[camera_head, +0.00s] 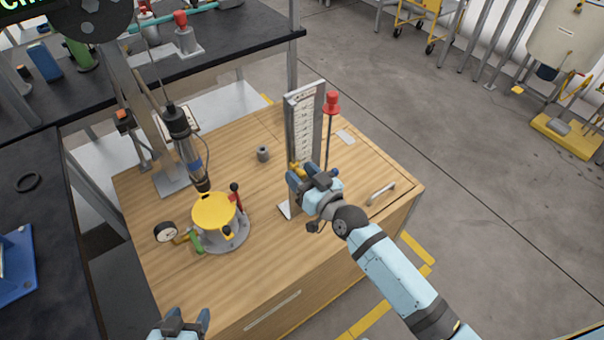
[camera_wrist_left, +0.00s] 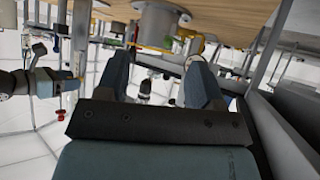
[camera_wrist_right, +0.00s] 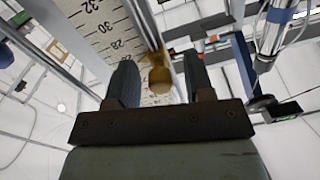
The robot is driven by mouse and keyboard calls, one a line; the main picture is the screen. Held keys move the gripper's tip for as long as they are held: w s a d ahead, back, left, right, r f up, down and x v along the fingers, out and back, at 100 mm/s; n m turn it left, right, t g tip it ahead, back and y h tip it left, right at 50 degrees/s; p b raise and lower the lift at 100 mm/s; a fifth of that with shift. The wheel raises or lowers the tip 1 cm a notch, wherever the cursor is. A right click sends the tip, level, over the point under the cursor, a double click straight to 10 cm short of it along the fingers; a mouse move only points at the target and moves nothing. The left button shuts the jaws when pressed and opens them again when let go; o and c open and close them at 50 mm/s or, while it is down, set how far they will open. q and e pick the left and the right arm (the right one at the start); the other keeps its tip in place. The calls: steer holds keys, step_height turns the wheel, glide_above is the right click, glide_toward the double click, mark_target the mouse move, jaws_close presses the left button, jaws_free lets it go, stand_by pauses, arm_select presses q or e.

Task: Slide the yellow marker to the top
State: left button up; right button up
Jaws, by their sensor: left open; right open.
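The upright measuring scale (camera_head: 303,125), a grey frame with a white numbered strip, stands on the wooden bench top. The yellow marker (camera_head: 297,168) is low on it, partly hidden by my right gripper. My right gripper (camera_head: 298,182) is open at the marker's height. In the right wrist view the marker (camera_wrist_right: 159,78) shows between the two spread fingers, beside the numbered strip (camera_wrist_right: 105,25); I cannot tell whether they touch it. My left gripper (camera_head: 183,318) is open and empty near the bench's front left edge, far from the scale; its spread fingers show in the left wrist view (camera_wrist_left: 155,80).
A red-topped rod (camera_head: 332,102) stands just right of the scale. A yellow-topped device (camera_head: 214,212) with a dial gauge (camera_head: 166,232) and a hanging cylindrical tool (camera_head: 183,140) are to the left. A small grey cylinder (camera_head: 263,154) stands between them. The bench's front middle is clear.

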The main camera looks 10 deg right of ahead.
mark_target(289, 113)
jaws_close()
step_height(289, 113, up, 16)
steer(key=p, duration=1.4)
steer(key=shift+f, duration=0.25)
steer(key=shift+r+p, duration=0.25)
steer(key=shift+p, duration=0.1)
arm_select(q)
step_height(289, 113, up, 13)
steer(key=shift+s+a+f+m+t, duration=0.15)
steer(key=shift+s+a+m+t, duration=0.15)
steer(key=shift+a, duration=0.15)
arm_select(e)
steer(key=shift+r, duration=0.1)
steer(key=shift+c, duration=0.6)
jaws_free()
steer(key=shift+o, duration=0.6)
steer(key=shift+s, duration=0.1)
